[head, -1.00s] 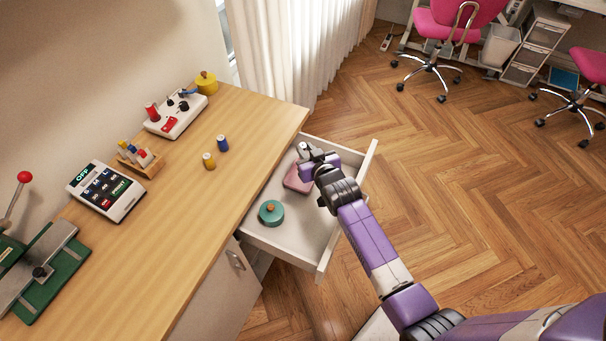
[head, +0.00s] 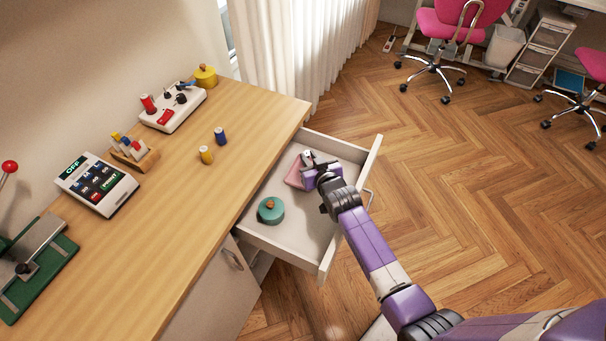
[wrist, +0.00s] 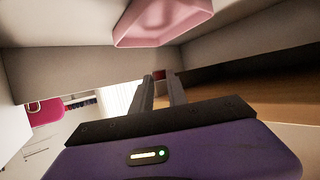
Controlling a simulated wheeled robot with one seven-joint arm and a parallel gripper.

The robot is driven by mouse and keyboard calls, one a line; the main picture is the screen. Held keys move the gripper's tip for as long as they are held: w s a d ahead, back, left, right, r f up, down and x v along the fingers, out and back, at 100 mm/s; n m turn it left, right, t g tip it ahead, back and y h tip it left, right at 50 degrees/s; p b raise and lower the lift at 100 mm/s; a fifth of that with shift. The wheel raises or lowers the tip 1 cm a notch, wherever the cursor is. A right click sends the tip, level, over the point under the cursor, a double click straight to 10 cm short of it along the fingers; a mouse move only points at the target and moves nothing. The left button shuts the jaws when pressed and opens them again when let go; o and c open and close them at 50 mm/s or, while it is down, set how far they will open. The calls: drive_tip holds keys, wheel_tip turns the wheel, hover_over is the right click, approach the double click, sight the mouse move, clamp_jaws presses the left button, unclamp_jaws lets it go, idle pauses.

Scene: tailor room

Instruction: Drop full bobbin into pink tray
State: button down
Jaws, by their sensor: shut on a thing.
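The pink tray (head: 293,178) lies in the open drawer, near the drawer's far end. It also shows at the top of the wrist view (wrist: 165,22). My gripper (head: 306,158) is over the drawer, close beside or above the tray's far right part; I cannot tell its exact height. In the wrist view my gripper (wrist: 160,77) is shut on a small dark red thing (wrist: 159,75) at its fingertips, taken to be the full bobbin. The fingers hide most of it, and I cannot make it out in the head view.
The white drawer (head: 310,232) has raised walls around the tray. A round teal tin (head: 270,211) sits in its near part. The wooden tabletop (head: 185,215) at the left carries a blue spool (head: 220,136), a yellow spool (head: 206,155) and several devices.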

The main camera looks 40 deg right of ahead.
drive_tip(key=c, duration=1.2)
unclamp_jaws()
wheel_tip(320, 180, up, 20)
drive_tip(key=p, duration=0.1)
